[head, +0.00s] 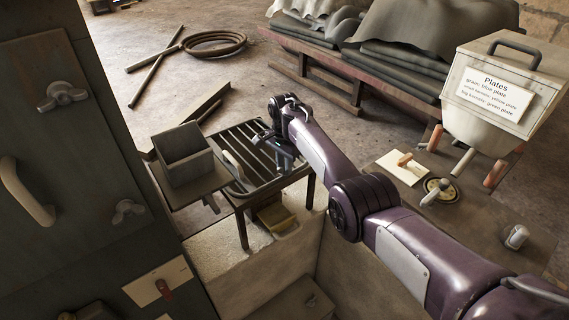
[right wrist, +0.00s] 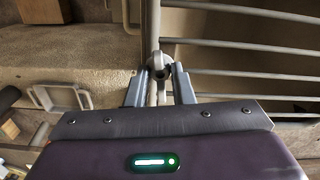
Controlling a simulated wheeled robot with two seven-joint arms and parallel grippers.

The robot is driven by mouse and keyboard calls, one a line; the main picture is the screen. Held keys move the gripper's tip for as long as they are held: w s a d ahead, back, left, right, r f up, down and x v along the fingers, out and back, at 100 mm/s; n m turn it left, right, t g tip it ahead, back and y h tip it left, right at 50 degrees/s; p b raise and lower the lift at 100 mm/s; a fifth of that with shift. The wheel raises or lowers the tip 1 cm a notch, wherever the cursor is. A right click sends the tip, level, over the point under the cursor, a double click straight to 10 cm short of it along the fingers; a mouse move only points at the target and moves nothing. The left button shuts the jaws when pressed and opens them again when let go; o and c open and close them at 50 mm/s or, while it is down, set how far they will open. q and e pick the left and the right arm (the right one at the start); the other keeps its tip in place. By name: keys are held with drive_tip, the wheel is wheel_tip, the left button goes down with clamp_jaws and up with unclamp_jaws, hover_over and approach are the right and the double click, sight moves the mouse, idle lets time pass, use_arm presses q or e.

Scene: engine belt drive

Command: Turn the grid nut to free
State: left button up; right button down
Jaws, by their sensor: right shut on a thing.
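The grid (head: 238,137) is a dark slatted frame on legs in the head view. Its bars also show in the right wrist view (right wrist: 250,47). The grid nut (right wrist: 158,67) is a grey wing nut at the grid's edge, beside the bars. My right gripper (right wrist: 160,82) is shut on it, with one finger on each side. In the head view my right gripper (head: 283,155) is over the right part of the grid, and the nut is hidden there. My left gripper is not in view.
An open grey box (head: 186,166) stands left of the grid. A dark cabinet (head: 75,190) with wing nuts and a handle fills the left.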

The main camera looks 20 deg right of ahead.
drive_tip(key=n, duration=1.2)
drive_tip(key=shift+n, duration=2.1)
drive_tip(key=c, duration=1.3)
unclamp_jaws()
drive_tip(key=shift+o, duration=0.2)
drive_tip(key=shift+r, duration=0.1)
